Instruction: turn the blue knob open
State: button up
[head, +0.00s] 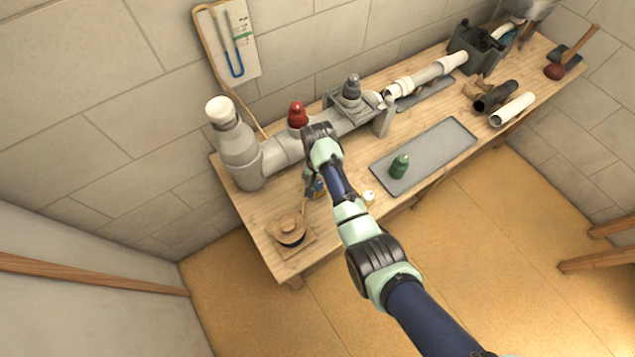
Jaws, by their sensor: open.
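No blue knob shows clearly. A small blue and yellowish piece (319,187) peeks out beside my forearm near the bench front, and I cannot tell whether it is the knob. My gripper (309,188) hangs below my wrist in front of the grey pipe (280,153); it is small and partly covered by my arm. It is open, and I see nothing held in it. A red knob (298,114) and a grey knob (352,88) stand upright on the pipe run behind my wrist. My wrist hides part of the pipe.
On the wooden bench (353,152), a grey tray (440,148) carries a green knob (400,166). A round wooden-topped item (290,230) sits at the left end, with a small cream-coloured item (369,197) near the front edge.

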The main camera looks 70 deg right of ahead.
jog(key=shift+f, duration=0.85)
jog(key=shift+c, duration=0.4)
jog(key=c, duration=1.1)
